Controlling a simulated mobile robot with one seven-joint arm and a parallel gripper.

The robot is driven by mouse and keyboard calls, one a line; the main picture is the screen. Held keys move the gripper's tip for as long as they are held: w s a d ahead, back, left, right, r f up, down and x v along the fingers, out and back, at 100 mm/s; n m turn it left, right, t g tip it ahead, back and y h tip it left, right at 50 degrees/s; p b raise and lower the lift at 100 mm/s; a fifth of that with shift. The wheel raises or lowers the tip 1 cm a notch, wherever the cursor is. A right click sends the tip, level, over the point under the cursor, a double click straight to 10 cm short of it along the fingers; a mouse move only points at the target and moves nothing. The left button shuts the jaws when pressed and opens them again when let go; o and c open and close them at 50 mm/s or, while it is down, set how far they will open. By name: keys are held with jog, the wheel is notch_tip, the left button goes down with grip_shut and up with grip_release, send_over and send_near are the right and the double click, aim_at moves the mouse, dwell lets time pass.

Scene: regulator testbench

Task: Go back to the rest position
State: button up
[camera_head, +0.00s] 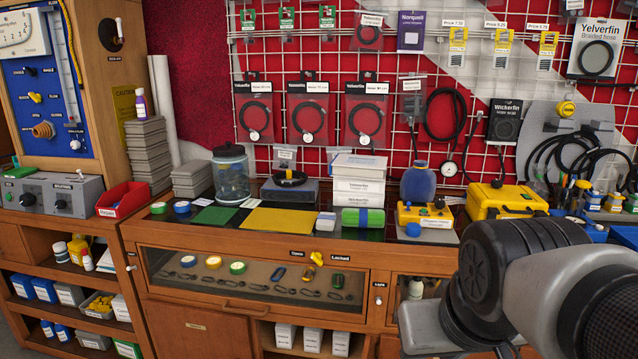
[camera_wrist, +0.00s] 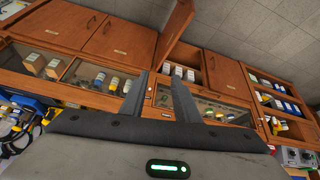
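My gripper (camera_wrist: 160,97) shows in the wrist view with its two grey fingers apart and nothing between them.
A wooden bench (camera_head: 225,238) with a glass-fronted drawer holds a glass jar (camera_head: 231,178), white boxes (camera_head: 358,184) and a yellow case (camera_head: 503,200). A red bin (camera_head: 122,200) sits at the left. Hoses hang on the wire grid behind. One cabinet door (camera_wrist: 175,30) stands open.

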notch_tip(320, 180, up, 23)
jog(key=s+a+p, duration=0.1)
jog(key=s+p, duration=0.1)
jog(key=p, duration=2)
jog(key=shift+s, duration=0.15)
